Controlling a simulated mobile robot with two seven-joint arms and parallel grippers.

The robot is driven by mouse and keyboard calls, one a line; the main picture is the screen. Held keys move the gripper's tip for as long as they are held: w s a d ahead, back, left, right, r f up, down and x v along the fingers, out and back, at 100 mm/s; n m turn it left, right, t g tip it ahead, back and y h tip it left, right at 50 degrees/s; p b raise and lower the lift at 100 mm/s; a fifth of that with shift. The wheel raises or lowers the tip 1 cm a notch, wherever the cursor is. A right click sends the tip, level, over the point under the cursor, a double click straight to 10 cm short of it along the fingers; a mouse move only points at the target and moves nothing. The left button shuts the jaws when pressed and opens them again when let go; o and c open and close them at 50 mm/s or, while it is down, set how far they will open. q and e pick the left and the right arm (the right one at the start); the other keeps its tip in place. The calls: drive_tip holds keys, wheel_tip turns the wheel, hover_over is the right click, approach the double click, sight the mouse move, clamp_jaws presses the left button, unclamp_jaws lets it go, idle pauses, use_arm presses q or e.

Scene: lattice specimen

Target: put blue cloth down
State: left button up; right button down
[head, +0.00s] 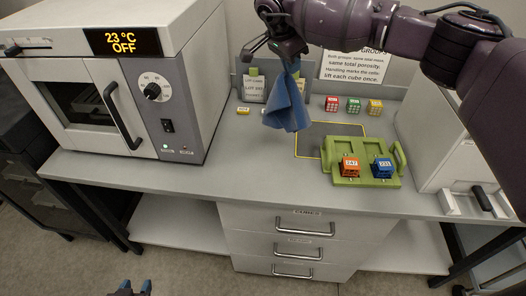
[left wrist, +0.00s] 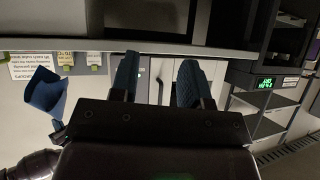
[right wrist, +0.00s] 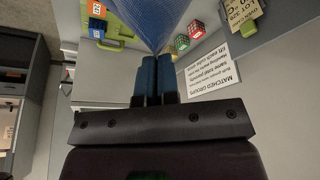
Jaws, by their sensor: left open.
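The blue cloth (head: 286,104) hangs in folds from my right gripper (head: 289,57) above the grey bench, left of a yellow-outlined dark area (head: 312,143). In the right wrist view the cloth (right wrist: 152,18) is pinched between the fingertips of my right gripper (right wrist: 156,66), which are close together. The cloth also shows at the left of the left wrist view (left wrist: 45,91). My left gripper (head: 131,287) is low at the bottom left of the head view, away from the bench. In the left wrist view its fingers (left wrist: 158,80) are apart and empty.
A green tray (head: 361,143) holds orange and blue cubes (head: 382,169). Red, green and yellow cubes (head: 353,105) stand behind it. An oven (head: 110,80) stands left, a white device (head: 450,150) right. Small labelled pieces (head: 243,111) lie behind the cloth. The front bench strip is clear.

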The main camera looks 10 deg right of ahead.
drive_tip(key=w+a+f+b, duration=0.3)
drive_tip(key=a+f+b, duration=0.1)
drive_tip(key=a, duration=0.3)
drive_tip(key=shift+a, duration=0.35)
drive_tip(key=shift+s+f, duration=0.1)
